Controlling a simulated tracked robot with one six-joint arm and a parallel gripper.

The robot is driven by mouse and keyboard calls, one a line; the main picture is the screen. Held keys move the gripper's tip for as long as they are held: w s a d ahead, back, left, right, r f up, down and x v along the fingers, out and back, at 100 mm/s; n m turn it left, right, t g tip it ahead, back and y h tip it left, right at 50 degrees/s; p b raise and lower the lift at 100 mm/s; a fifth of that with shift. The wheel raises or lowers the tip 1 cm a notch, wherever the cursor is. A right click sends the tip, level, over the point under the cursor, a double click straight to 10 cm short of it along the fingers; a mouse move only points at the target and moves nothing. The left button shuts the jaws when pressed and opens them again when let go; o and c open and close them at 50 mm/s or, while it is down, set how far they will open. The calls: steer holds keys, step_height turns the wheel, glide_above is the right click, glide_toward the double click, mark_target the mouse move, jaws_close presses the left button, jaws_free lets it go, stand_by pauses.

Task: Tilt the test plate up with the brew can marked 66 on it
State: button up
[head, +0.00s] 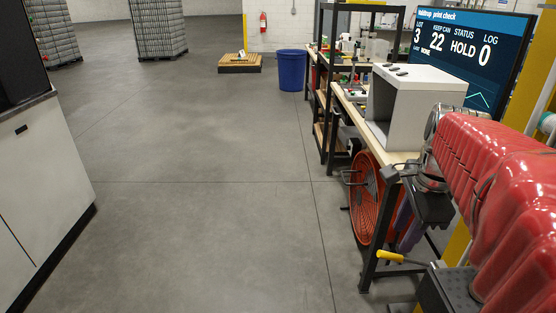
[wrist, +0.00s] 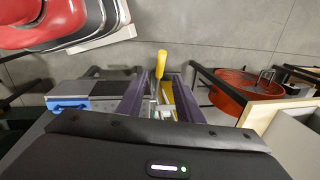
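My gripper (wrist: 159,82) is open, its two purple fingers apart. In the wrist view a yellow handle (wrist: 161,63) lies in line with the gap between the fingers; I cannot tell whether they touch it. In the head view the yellow handle (head: 390,256) sticks out left on a thin rod, below my dark gripper (head: 405,222). A dark plate (head: 447,288) at the bottom right, by the rod, may be the test plate; my red arm partly covers that area. I see no can marked 66 in either view.
A workbench (head: 400,157) with a grey box (head: 405,105) stands beyond my arm. A red round fan (head: 365,198) is under it. The screen (head: 462,45) reads LOT 3, KEEP CAN 22, HOLD, LOG 0. A blue bin (head: 291,70) stands farther back.

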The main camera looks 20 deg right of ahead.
mark_target(393, 255)
steer(key=f, duration=0.3)
steer(key=w+f, duration=0.1)
steer(key=f, duration=0.4)
steer(key=shift+w+d+f, duration=0.25)
steer(key=shift+f, duration=0.05)
steer(key=shift+c, duration=0.5)
jaws_close()
steer(key=shift+s+d, duration=0.1)
steer(key=shift+d, duration=0.1)
steer(key=shift+a, duration=0.15)
